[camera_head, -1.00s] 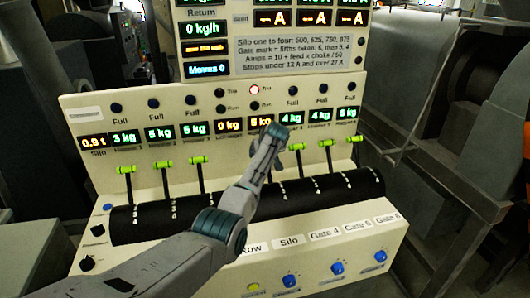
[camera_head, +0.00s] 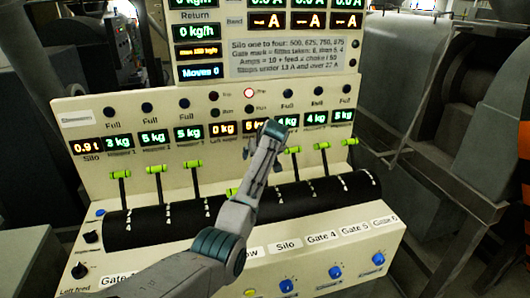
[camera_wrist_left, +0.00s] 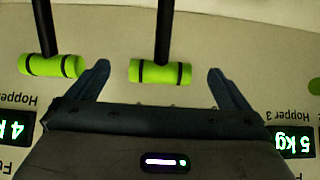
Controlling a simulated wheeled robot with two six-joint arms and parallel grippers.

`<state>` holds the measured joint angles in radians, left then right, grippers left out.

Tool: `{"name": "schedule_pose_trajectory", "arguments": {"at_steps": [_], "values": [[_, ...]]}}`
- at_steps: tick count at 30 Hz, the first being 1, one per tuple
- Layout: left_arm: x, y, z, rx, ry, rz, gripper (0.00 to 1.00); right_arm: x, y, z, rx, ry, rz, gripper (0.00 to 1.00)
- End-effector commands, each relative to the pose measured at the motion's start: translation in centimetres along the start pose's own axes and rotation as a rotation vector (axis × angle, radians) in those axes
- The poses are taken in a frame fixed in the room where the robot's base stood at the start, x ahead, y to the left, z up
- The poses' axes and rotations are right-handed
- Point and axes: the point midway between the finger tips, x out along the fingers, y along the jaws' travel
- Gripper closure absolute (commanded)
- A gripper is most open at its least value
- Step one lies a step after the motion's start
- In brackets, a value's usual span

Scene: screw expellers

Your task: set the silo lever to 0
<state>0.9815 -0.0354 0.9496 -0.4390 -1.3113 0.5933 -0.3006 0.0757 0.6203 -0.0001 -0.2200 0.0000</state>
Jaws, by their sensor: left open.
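The row of green-handled levers stands on the black drum of the console. The silo label (camera_head: 285,245) is on the front panel, left of the Gate 4 label. My left gripper (camera_head: 262,151) is at the console face, below the orange readouts, and its arm hides levers in the middle of the row. In the left wrist view the open left gripper (camera_wrist_left: 159,88) has a green lever handle (camera_wrist_left: 150,72) between its fingers, seemingly without contact; this looks like the silo lever, but its label is out of view there. My right gripper is not in view.
Another green handle (camera_wrist_left: 50,66) stands just outside the left finger in the wrist view. A green handle (camera_head: 232,190) sits lower beside my arm. Three levers stand on the left, such as one (camera_head: 120,174), and three on the right, such as one (camera_head: 321,146).

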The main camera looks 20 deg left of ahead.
Motion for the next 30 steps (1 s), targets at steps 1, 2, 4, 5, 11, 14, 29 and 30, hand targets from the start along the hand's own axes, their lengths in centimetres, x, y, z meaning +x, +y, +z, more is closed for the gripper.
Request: {"name": "schedule_pose_trajectory", "arguments": {"at_steps": [1,2,4,5,11,14,29,30], "values": [[-0.7,0.1,0.2,-0.001,0.001,0.003,0.0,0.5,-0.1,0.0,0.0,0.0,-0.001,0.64],[-1.2,0.1,0.3,-0.001,0.001,0.003,0.0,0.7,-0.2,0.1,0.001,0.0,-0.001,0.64],[-2.4,0.1,0.3,-0.001,-0.001,0.002,0.0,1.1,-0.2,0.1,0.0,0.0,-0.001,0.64],[-2.8,0.1,0.3,0.0,0.0,0.002,0.0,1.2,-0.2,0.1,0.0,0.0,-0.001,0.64],[-5.2,0.0,0.3,0.001,-0.004,0.0,0.0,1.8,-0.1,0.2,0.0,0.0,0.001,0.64],[-5.7,0.0,0.3,0.001,-0.004,-0.001,0.0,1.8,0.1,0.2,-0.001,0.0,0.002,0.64],[-6.1,0.0,0.0,0.001,-0.004,-0.001,0.0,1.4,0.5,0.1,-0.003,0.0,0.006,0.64],[-6.5,0.0,-0.4,0.001,-0.004,-0.001,0.0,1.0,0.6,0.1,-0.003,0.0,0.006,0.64]]}}
